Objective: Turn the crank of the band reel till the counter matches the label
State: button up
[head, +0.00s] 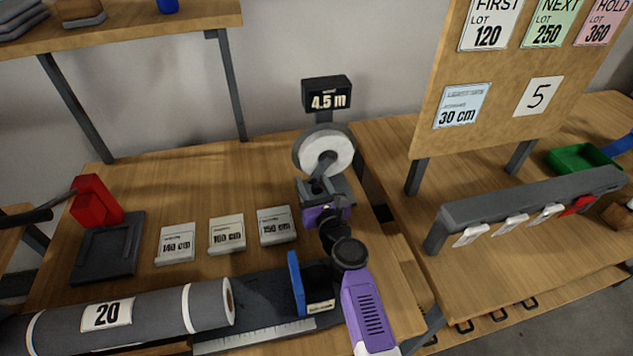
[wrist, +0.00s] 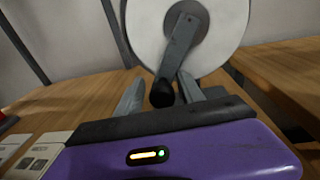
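The band reel (head: 343,149) is a white disc on a grey stand at the back of the bench; it fills the top of the wrist view (wrist: 223,22). Its grey crank arm (wrist: 181,45) hangs down from the hub, slightly to the left, ending in a black knob (wrist: 162,93). The black counter (head: 327,96) above the reel reads 4.5 m. My gripper (wrist: 160,94) is open, its two fingers on either side of the knob, with a gap visible at the left. Which label is meant I cannot tell; a card (head: 462,106) on the board reads 30 cm.
Cards (head: 227,234) reading 140, 160 and 150 cm stand left of my arm. A grey roll (head: 150,315) labelled 20 lies in front, beside a blue upright plate (head: 296,284). A grey rail (head: 530,207) is at right.

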jog(key=shift+w+d, duration=0.15)
jog(key=shift+d, duration=0.15)
jog(key=shift+d, duration=0.1)
jog(key=shift+s+d, duration=0.1)
jog(key=shift+s, duration=0.25)
jog(key=shift+p+v, duration=1.6)
jog(key=shift+v, duration=1.9)
